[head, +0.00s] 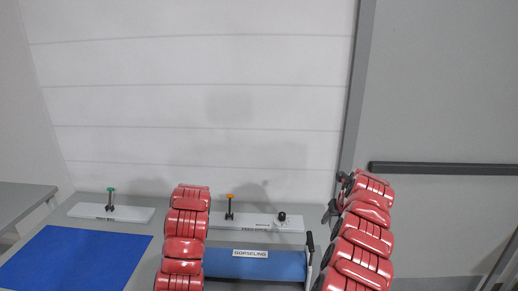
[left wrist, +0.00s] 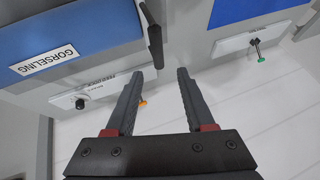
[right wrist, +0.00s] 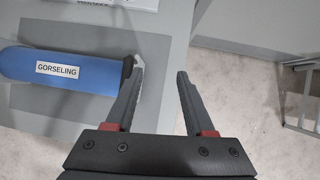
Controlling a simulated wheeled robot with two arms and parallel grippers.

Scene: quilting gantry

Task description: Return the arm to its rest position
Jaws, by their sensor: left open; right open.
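My right gripper (head: 332,210) shows as a small dark shape beside the top of my red right arm in the head view. In the right wrist view it is open (right wrist: 160,72), with nothing between its fingers. The blue roller (right wrist: 55,70) labelled GORSELING lies to the left of it there. My left gripper (left wrist: 159,72) is open and empty in the left wrist view. Its fingers point toward the gap between the roller (left wrist: 75,30) and a white panel. In the head view the left gripper is hidden behind my red left arm.
In the head view, a white panel (head: 130,213) carries a green-topped lever (head: 111,198). Another panel (head: 262,220) carries an orange-topped lever (head: 230,205) and a black knob (head: 282,217). A blue mat (head: 75,262) lies at left. A dark horizontal bar (head: 440,168) is on the right wall.

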